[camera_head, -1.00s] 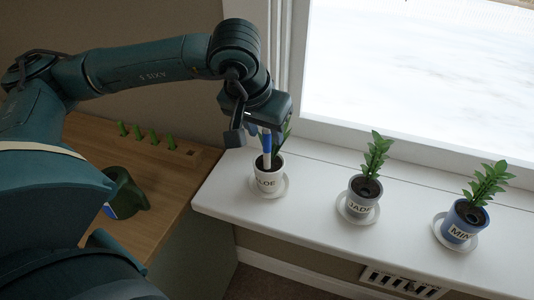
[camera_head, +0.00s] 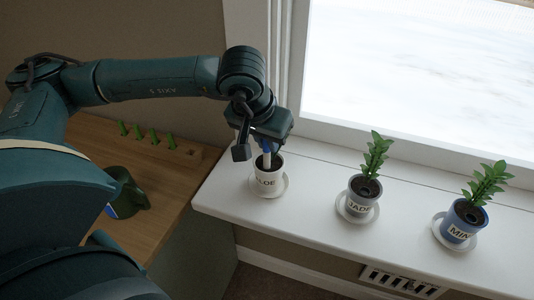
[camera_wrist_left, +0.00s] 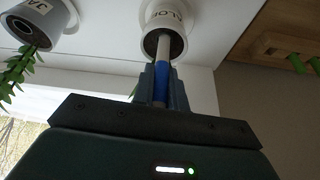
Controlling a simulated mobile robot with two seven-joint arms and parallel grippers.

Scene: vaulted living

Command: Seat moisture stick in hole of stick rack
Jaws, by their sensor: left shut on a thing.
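The moisture stick (camera_head: 267,160), white with a blue band, stands at the ALOE pot (camera_head: 266,183) on the sill. My left gripper (camera_head: 261,146) is shut on it. In the left wrist view, the stick (camera_wrist_left: 163,48) runs from between the fingers (camera_wrist_left: 161,84) into the mouth of the ALOE pot (camera_wrist_left: 170,14). Whether its tip touches the soil cannot be seen. The stick rack (camera_head: 190,154) lies on the wooden cabinet top at left, with several green sticks (camera_head: 154,136) standing in a row. My right gripper is not in view.
Jade (camera_head: 359,200) and mint (camera_head: 464,220) pots stand on saucers along the white sill (camera_head: 310,215). A dark green rounded thing (camera_head: 130,192) is on the wooden top (camera_head: 165,205), partly behind my arm. A window frame rises behind the sill.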

